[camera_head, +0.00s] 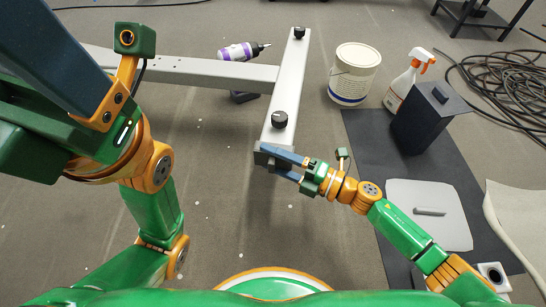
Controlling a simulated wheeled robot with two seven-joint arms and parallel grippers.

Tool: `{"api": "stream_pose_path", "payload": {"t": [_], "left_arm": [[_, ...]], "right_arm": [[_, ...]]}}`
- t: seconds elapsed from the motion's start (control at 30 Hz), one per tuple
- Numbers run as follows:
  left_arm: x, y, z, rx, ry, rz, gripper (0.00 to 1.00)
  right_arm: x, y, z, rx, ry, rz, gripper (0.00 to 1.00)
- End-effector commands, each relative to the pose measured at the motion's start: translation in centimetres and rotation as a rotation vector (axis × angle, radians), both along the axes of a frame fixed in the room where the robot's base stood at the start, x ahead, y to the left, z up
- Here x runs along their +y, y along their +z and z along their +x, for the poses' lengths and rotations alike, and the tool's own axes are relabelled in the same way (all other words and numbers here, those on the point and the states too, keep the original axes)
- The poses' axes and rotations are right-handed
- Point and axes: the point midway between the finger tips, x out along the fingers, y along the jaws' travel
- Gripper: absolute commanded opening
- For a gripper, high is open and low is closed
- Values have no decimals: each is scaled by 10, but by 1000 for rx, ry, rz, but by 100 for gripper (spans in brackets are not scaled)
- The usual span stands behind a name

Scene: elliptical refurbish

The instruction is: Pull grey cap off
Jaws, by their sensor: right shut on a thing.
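A grey metal frame lies across the floor, with a long bar (200,72) meeting a crossbar (287,87). My right gripper (274,160) is at the near end of the crossbar, its two fingers around that end and shut on it. The grey cap would sit under the fingers there, and I cannot make out its outline. Black knobs stand on top of the crossbar, one near (279,119) and one far (299,33). My left arm fills the upper left, and its gripper fingers are out of the picture.
A purple and white drill-like tool (242,51) lies by the long bar. A white bucket (354,75), a spray bottle (408,78) and a dark box (428,118) stand at right. Coiled cable (505,85) lies at far right.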

Motion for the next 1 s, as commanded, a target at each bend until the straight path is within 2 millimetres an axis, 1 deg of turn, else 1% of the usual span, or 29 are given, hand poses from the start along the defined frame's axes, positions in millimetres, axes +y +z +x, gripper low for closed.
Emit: {"api": "stream_pose_path", "payload": {"t": [0.17,0.47,1.0], "left_arm": [[0,3,0,-1,0,-1,100],[0,17,0,0,0,-1,100],[0,34,0,0,0,0,100]], "right_arm": [[0,1,-3,1,0,0,0],[5,2,-29,3,0,0,0],[13,1,-73,2,1,1,0]]}}
